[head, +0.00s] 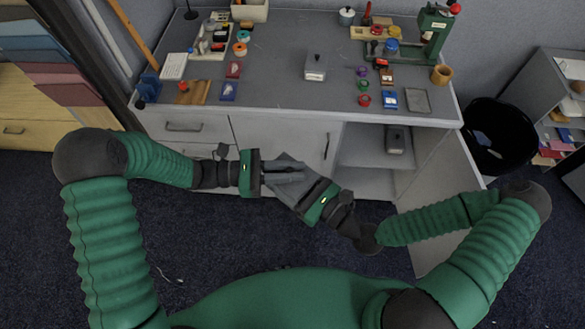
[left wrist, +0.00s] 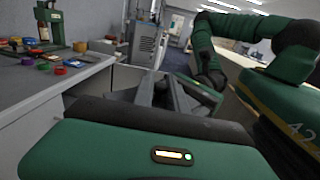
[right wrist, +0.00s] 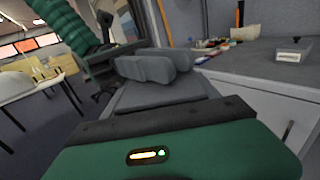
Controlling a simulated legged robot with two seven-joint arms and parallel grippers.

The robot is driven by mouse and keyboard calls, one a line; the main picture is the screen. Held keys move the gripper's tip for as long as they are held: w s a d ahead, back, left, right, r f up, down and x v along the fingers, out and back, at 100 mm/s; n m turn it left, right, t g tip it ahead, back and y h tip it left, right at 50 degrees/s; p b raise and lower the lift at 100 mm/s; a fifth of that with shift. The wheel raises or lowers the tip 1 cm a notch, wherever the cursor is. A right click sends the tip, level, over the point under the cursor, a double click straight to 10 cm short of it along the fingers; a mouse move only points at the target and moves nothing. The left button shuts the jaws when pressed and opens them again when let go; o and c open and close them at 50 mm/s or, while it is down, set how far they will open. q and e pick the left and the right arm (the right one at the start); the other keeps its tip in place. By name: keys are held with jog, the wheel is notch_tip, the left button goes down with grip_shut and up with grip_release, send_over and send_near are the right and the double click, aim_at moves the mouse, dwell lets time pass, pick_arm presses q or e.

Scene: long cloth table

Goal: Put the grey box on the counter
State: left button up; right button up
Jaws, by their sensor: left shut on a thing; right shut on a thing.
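A small light grey box (head: 315,67) with a dark knob on top stands on the counter (head: 270,100); it also shows in the right wrist view (right wrist: 293,50). Another grey box (head: 395,139) with a dark top piece sits on a shelf in the open cabinet below the counter. My left gripper (head: 295,173) and right gripper (head: 284,162) meet in front of the counter's closed door, away from both boxes. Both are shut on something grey. Their grey fingers overlap, so I cannot tell what is between them.
The cabinet's right door (head: 432,215) hangs open near my right forearm. A black bin (head: 497,135) stands right of the counter. Several small coloured parts, trays and a green press (head: 435,35) occupy the counter; its front middle is partly clear.

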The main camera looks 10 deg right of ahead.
pick_arm(q)
grip_shut()
jog(key=o, duration=0.9)
grip_release()
